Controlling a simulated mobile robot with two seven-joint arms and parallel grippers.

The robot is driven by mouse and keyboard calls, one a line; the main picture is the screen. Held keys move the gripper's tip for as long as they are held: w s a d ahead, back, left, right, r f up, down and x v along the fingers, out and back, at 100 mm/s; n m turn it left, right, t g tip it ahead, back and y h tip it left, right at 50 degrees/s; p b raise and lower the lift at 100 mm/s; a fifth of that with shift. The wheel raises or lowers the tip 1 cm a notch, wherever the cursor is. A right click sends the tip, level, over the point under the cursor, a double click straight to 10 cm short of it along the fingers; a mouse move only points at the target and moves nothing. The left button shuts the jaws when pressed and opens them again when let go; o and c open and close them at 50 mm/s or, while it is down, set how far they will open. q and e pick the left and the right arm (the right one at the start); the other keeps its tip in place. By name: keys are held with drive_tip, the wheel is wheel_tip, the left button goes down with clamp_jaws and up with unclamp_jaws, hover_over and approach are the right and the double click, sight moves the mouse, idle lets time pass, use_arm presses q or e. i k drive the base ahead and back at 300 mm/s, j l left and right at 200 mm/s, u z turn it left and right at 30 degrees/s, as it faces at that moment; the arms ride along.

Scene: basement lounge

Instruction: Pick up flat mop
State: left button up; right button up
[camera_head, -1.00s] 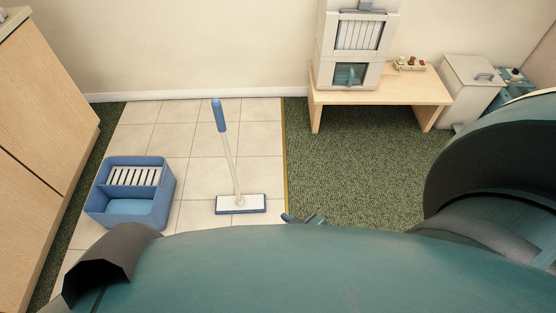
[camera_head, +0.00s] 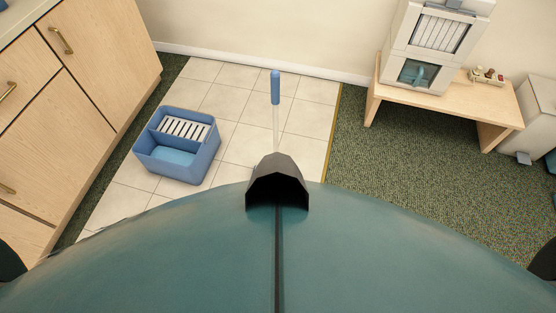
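The flat mop (camera_head: 275,88) stands upright on the tiled floor ahead of me, near the middle of the view. Its blue grip and part of the pale pole show. Its flat head is hidden behind the dark front part of my own body. Neither of my grippers is in view; only dark pieces of me show at the lower left and right edges.
A blue bucket (camera_head: 178,163) with a white slatted wringer stands on the tiles left of the mop. A wooden cabinet (camera_head: 75,110) lines the left. A low wooden table (camera_head: 455,105) with a grey-white machine (camera_head: 432,45) stands at right on green carpet (camera_head: 375,185).

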sight(275, 75)
drive_tip(key=l+u, duration=0.1)
drive_tip(key=l, duration=0.75)
drive_tip(key=i+l, duration=0.1)
drive_tip(key=l, duration=0.25)
drive_tip(key=i+l, duration=0.15)
drive_tip(key=l, duration=0.15)
drive_tip(key=i+l+u, duration=0.1)
drive_tip(key=l, duration=0.25)
drive_tip(key=i+l, duration=0.15)
drive_tip(key=i, duration=0.6)
